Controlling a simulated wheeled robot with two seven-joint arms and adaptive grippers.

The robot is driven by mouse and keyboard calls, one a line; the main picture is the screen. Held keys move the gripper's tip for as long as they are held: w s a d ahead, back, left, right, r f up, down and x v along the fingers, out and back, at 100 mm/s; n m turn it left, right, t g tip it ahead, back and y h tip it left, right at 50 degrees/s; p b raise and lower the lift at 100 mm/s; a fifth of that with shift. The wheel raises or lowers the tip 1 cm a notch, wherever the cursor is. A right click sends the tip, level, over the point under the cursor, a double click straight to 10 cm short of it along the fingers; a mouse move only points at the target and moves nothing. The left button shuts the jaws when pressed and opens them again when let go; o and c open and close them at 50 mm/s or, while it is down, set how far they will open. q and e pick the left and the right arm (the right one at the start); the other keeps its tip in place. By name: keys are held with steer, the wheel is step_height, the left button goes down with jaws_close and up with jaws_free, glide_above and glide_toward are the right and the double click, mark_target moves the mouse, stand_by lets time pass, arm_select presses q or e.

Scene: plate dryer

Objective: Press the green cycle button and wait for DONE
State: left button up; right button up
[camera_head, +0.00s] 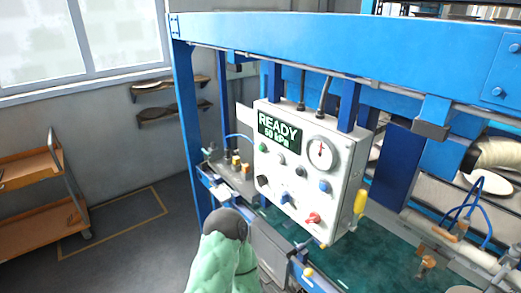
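A white control box (345,185) hangs on the blue frame near the middle of the view. Its display (279,131) reads READY and 50 kPa in green. The green button (263,147) sits on the box face just below the display's left end, and nothing covers it. A green-sleeved part of my arm (222,262) with a dark rounded end (225,223) rises from the bottom edge, below and left of the box. It is apart from the button. I see no fingertips of either gripper.
Floor between is clear.

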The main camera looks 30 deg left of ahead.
arm_select(q)
jaws_close()
stand_by(1.2)
